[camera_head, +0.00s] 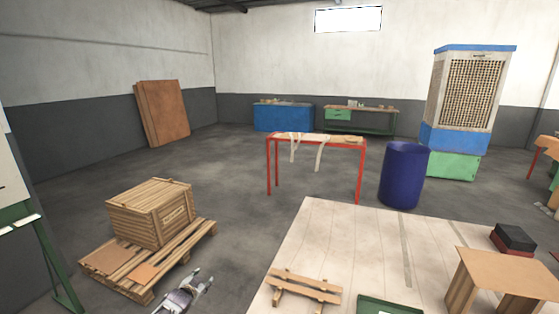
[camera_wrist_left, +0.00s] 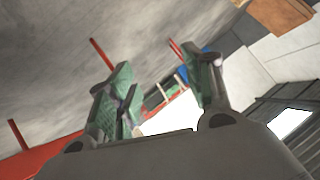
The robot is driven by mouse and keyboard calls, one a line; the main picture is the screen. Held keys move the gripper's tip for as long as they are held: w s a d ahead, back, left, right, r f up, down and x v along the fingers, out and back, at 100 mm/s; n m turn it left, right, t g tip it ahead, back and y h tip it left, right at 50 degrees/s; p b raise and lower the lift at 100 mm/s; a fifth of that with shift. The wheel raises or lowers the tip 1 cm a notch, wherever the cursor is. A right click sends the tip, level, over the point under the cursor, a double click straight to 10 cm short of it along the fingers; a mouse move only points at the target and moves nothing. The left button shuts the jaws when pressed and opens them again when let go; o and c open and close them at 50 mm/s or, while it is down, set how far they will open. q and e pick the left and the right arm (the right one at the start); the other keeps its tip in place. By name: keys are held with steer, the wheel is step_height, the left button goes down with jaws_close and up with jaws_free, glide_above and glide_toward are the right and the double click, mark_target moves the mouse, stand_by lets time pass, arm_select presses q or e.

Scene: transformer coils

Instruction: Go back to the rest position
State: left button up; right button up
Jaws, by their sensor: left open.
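My left gripper (camera_head: 202,276) is in the lower part of the head view, above the floor just right of the wooden pallet, with its fingers pointing up and away. In the left wrist view my left gripper (camera_wrist_left: 160,92) is open, with its two green-padded fingers apart and nothing between them. No object is held. My right gripper is not in the head view.
A wooden crate (camera_head: 150,213) stands on a pallet (camera_head: 139,292) at left. A pale worktable (camera_head: 345,235) at lower right carries a wooden stand (camera_head: 305,286) and a green tray (camera_head: 388,307). A red-legged table (camera_head: 317,139) and blue barrel (camera_head: 403,176) stand beyond. Open floor lies between.

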arm_select(q)
steer(key=s+a+f+n+g+y, duration=0.15)
steer(key=s+f+g, duration=0.45)
steer(key=s+f, duration=2.45)
steer(key=s+d+f+g, duration=0.1)
steer(key=s+d+f, duration=0.1)
steer(key=s, duration=1.1)
steer(key=s+d+f+n+g+h, duration=0.1)
steer(key=s+f, duration=0.4)
steer(key=s, duration=0.8)
steer(key=s+d+f+n+g, duration=0.1)
steer(key=s+d, duration=0.4)
steer(key=s, duration=0.9)
step_height(320, 180, down, 3)
steer(key=shift+r+g, duration=0.1)
steer(key=shift+g, duration=0.8)
steer(key=shift+d, duration=0.1)
